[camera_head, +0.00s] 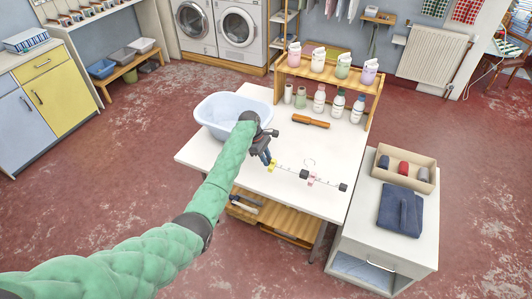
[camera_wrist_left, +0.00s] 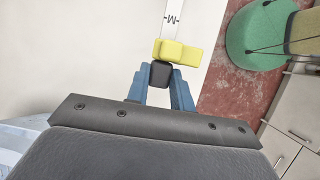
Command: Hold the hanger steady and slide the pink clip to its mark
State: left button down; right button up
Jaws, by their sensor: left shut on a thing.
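The hanger is a thin pale bar (camera_head: 290,172) with black end pieces and a hook, over the white table (camera_head: 222,160). In the left wrist view the bar (camera_wrist_left: 172,20) carries a mark like an M. My left gripper (camera_head: 267,160) is shut on the hanger's near black end piece (camera_wrist_left: 160,74), between its blue fingers. A yellow clip (camera_wrist_left: 178,53) sits just beyond that end and also shows in the head view (camera_head: 271,166). The pink clip (camera_head: 310,181) is on the far half, beside a black middle block (camera_head: 304,174). My right gripper is not in view.
A pale blue basin (camera_head: 211,113) stands at the table's back left. A brown-handled brush (camera_head: 310,121) and several bottles lie or stand near a wooden shelf (camera_head: 374,88). A white cabinet at right holds a cardboard box (camera_head: 426,160) and folded navy cloth (camera_head: 400,210). The table's front left is clear.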

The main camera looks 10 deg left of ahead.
pick_arm(q)
notch_tip(320, 180, down, 4)
jog(key=shift+a+r, duration=0.15)
jog(key=shift+r, duration=0.05)
jog(key=shift+w+f, duration=0.15)
jog(key=shift+w, duration=0.1)
jog(key=shift+f, duration=1.4)
jog(key=c, duration=1.4)
grip_release()
jog(key=shift+r+p, duration=0.3)
jog(key=shift+p, duration=0.25)
